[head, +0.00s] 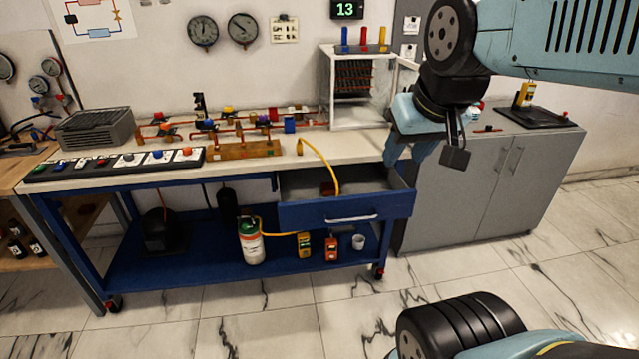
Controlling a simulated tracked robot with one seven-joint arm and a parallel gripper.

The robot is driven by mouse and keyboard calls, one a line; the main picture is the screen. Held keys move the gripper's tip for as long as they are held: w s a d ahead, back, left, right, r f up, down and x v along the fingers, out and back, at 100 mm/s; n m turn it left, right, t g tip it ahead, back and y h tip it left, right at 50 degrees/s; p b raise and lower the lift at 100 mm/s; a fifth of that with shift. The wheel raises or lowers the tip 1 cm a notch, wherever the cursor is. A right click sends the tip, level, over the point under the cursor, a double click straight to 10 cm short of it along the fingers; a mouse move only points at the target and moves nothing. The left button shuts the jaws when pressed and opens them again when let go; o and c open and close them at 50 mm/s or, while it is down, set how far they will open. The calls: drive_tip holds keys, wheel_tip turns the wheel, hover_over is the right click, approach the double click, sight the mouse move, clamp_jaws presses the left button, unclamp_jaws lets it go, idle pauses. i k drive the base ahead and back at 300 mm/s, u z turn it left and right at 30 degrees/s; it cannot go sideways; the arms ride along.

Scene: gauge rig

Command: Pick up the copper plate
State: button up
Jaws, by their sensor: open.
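I cannot make out a copper plate for certain. A small brownish item (327,188) lies in the open drawer (345,211) of the blue workbench, too small to identify. A thin reddish item (488,128) lies on the grey cabinet, also unclear. My gripper (424,160) is open and points down in front of the gap between the bench's right end and the grey cabinet. Nothing shows between its fingers. My arm hides part of the cabinet top and the wall behind.
The workbench top (355,148) carries pipework, a button panel (115,164) and a white open-fronted case (358,88). A yellow hose (325,168) arches over the drawer. The grey cabinet (490,185) stands right, with a black tray (535,117).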

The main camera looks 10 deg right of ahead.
sight(329, 189)
drive_tip(key=i, duration=0.85)
drive_tip(key=z, duration=0.05)
